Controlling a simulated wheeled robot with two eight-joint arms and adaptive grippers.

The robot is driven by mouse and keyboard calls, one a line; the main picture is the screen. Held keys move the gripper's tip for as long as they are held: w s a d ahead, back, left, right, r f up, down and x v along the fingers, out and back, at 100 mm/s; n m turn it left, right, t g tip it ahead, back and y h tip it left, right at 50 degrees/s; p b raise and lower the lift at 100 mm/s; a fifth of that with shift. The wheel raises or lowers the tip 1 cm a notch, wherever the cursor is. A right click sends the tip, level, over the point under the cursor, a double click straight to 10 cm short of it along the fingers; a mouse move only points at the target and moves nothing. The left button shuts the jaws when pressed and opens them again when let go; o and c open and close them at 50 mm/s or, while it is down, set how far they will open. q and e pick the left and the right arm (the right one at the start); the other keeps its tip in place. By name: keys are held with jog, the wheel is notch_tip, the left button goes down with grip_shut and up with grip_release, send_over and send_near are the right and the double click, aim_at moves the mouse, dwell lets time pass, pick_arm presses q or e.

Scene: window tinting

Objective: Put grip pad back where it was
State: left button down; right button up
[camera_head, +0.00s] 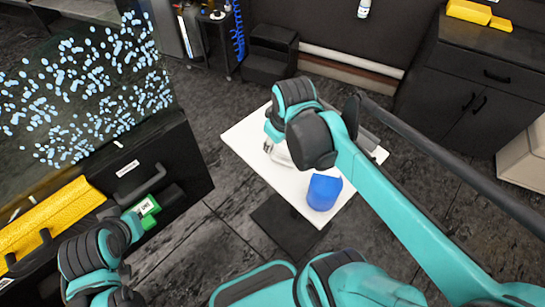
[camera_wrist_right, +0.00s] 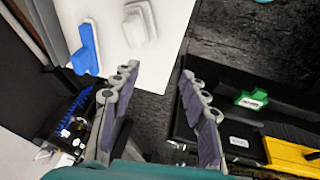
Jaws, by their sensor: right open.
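A white table top (camera_head: 250,125) stands ahead of me. In the right wrist view, a pale block (camera_wrist_right: 140,22) with a raised grip-like top lies on it; this may be the grip pad, but I cannot be sure. A blue tool (camera_wrist_right: 85,48) with a handle lies beside it. My right gripper (camera_wrist_right: 158,73) is open, with nothing between its fingers; the pale block is beyond its fingertips. In the head view, my right wrist hides part of the table, and a blue piece (camera_head: 322,190) shows near its front edge.
A speckled glass pane (camera_head: 85,85) stands at the left above a black case holding a yellow item (camera_head: 45,215) and a green labelled item (camera_head: 147,206). Dark cabinets (camera_head: 485,85) stand at the right. Open floor lies between the case and table.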

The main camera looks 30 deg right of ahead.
jog(key=s+a+f+m+t, duration=0.1)
jog(key=s+a+m+t, duration=0.2)
jog(key=s+a, duration=0.1)
jog(key=shift+s+m, duration=0.4)
jog(key=shift+f, duration=0.15)
notch_tip(320, 180, down, 2)
jog(key=shift+f+b, duration=0.15)
jog(key=shift+b, duration=1.1)
